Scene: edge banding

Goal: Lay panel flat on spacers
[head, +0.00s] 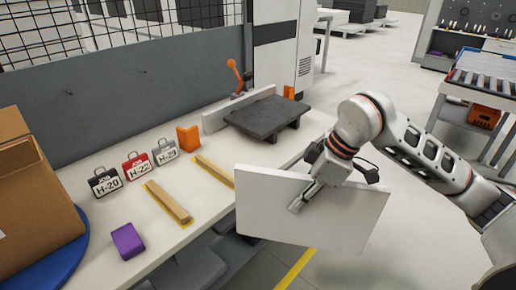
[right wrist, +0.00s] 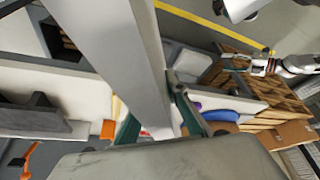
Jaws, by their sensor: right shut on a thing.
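The white panel (head: 310,215) is held by my right gripper (head: 300,202) in front of the bench, tilted well away from flat. In the right wrist view the panel (right wrist: 120,60) runs between the two fingers of the gripper (right wrist: 158,118), which is shut on it. Two wooden spacers lie apart on the bench: the near spacer (head: 168,203) is in full view, and the far spacer (head: 213,170) is partly hidden by the panel. My left gripper (right wrist: 258,67) shows small in the right wrist view; its jaws are too small to read.
The bench (head: 195,232) carries a purple block (head: 128,240), several job tags (head: 136,167), an orange block (head: 188,138) and a dark slab (head: 266,116). A cardboard box (head: 38,195) stands on a blue disc (head: 62,270) at the left.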

